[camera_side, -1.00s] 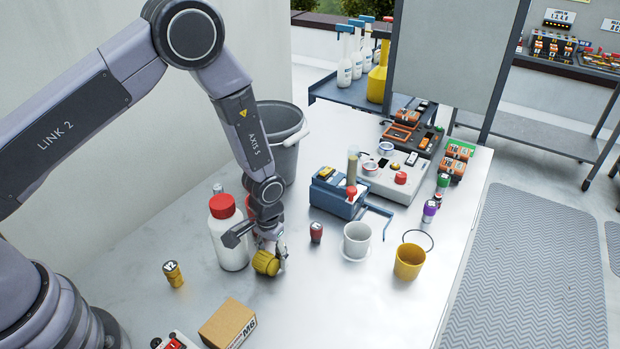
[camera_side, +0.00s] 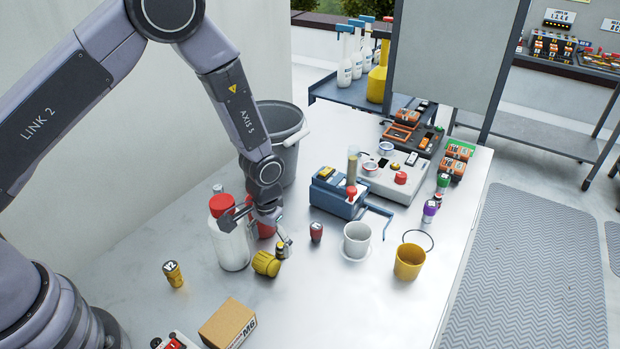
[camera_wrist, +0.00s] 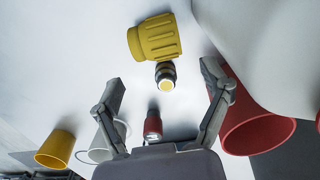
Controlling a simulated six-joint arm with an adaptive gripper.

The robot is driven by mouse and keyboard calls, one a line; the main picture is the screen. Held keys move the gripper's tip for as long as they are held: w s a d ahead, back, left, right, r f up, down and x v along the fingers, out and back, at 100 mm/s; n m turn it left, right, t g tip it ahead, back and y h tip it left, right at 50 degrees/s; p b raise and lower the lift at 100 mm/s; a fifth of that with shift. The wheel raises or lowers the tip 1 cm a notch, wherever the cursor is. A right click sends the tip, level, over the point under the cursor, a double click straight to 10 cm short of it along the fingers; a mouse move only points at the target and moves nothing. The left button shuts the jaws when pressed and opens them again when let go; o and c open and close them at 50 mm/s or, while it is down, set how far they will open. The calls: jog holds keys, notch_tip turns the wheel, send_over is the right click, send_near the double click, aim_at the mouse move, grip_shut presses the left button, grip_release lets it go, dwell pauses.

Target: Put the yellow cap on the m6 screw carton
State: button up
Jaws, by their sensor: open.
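The yellow cap (camera_side: 266,263) is a ribbed knob-like piece lying on its side on the bench, in front of the white bottle with the red lid. It also shows at the top of the wrist view (camera_wrist: 155,38). My gripper (camera_side: 279,238) is open and empty, a little above and behind the cap. In the wrist view its two fingers (camera_wrist: 162,80) are spread wide, with the cap beyond their tips. The m6 screw carton (camera_side: 228,324) is a brown box on the bench at the front left, clear of the cap.
A small dark cylinder with a yellow end (camera_wrist: 166,76) stands beside the cap. The white bottle (camera_side: 230,245) and a red cup (camera_wrist: 255,120) are close to my gripper. A small red-and-dark cylinder (camera_side: 316,232) stands to the right. The bench front is mostly clear.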

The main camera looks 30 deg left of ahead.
jog(key=s+a+r+t, duration=0.1)
jog(key=s+a+r, duration=0.15)
jog(key=r, duration=0.65)
jog(key=s+a+r+t, duration=0.1)
jog(key=a+r, duration=0.2)
jog(key=r, duration=0.7)
jog(key=s+a+r+t, duration=0.1)
jog(key=s+a+r, duration=0.15)
jog(key=r, duration=0.65)
jog(key=s+a+r+t, duration=0.1)
jog(key=s+a+r, duration=0.2)
jog(key=s, duration=0.5)
jog(key=s+a+r+t, duration=0.1)
jog(key=s+a+r, duration=0.2)
jog(key=s+r, duration=0.2)
jog(key=s, duration=0.3)
jog(key=shift+s+a+r, duration=0.2)
jog(key=shift+a, duration=0.2)
jog(key=shift+s+t, duration=0.3)
jog(key=shift+s, duration=0.05)
jog(key=shift+c, duration=1.1)
jog(key=shift+s, duration=0.1)
jog(key=shift+c, duration=1.1)
